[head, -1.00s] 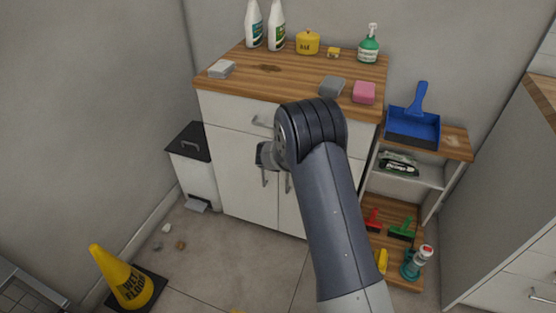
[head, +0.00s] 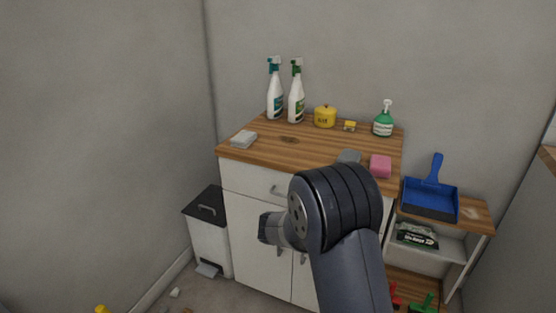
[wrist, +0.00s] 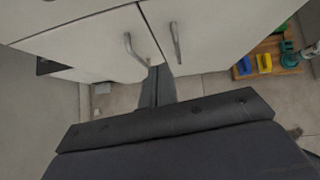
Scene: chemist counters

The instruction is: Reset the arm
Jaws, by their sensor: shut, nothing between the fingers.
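My arm reaches up from the bottom of the head view, bent in front of the wooden-topped white cabinet (head: 240,205). My gripper (wrist: 157,72) shows in the wrist view as narrow dark fingers, shut and empty. It points toward the lower cabinet doors (wrist: 95,45) and their two metal handles, with floor visible around it. I cannot tell the exact gap to the doors.
The countertop holds two white spray bottles (head: 296,95), a yellow pot (head: 325,117), a green spray bottle (head: 383,122), a pink sponge (head: 380,166) and grey blocks. A bin (head: 208,240) stands left; a low shelf with a blue dustpan (head: 430,197) stands right.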

